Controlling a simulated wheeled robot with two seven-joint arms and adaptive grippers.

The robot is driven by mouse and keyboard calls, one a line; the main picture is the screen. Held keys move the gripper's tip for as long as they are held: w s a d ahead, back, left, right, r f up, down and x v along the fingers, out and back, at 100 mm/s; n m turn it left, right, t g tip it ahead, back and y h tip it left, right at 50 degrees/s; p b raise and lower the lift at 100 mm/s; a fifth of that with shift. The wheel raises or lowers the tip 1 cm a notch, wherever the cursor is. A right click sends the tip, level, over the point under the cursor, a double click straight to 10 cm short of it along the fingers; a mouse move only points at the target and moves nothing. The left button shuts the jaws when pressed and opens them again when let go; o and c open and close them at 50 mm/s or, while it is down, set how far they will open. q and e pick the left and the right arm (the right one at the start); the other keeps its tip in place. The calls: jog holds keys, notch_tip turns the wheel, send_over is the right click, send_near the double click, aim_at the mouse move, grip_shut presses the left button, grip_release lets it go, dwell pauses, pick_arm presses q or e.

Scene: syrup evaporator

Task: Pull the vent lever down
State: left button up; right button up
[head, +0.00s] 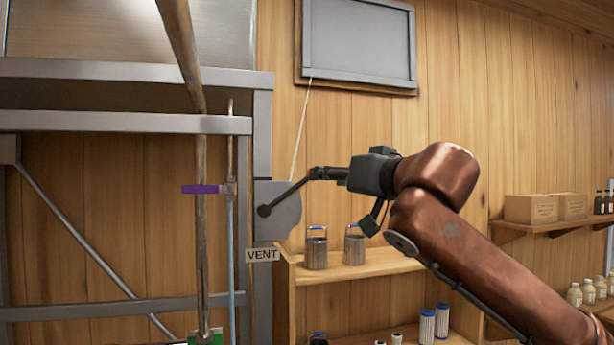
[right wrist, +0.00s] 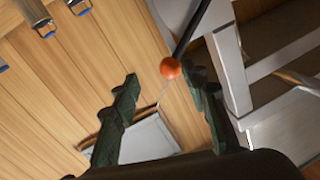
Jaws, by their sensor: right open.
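The vent lever (head: 287,194) is a dark rod on a grey plate (head: 285,222) fixed to the metal frame, above a VENT sign (head: 262,255). It slants up to the right from its pivot. My right gripper (head: 322,173) is at the lever's upper end in the head view. In the right wrist view, the lever's orange ball knob (right wrist: 171,68) shows between the fingertips of my open right gripper (right wrist: 162,76), closer to the right finger. I cannot tell whether a finger touches it. My left gripper is out of view.
A grey vent hatch (head: 358,45) sits high on the wall, with a cord (head: 301,130) running down toward the lever. A purple-handled valve (head: 201,189) is on a pipe at left.

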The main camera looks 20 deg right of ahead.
aim_at(290, 191)
jog(key=p+x, duration=0.1)
jog(key=x, duration=0.1)
jog(key=a+p+x, duration=0.1)
jog(key=x, duration=0.3)
jog(key=shift+a+r+p, duration=0.25)
jog(key=shift+p, duration=0.15)
jog(key=shift+s+d+r, duration=0.2)
jog(key=shift+s+d, duration=0.05)
jog(key=shift+s, duration=0.25)
jog(key=shift+a, duration=0.1)
jog(key=shift+w+f, duration=0.2)
jog(key=shift+w, duration=0.3)
jog(key=c, duration=0.3)
jog(key=shift+s+r, duration=0.1)
jog(key=shift+s, duration=0.05)
jog(key=c, duration=0.7)
grip_shut()
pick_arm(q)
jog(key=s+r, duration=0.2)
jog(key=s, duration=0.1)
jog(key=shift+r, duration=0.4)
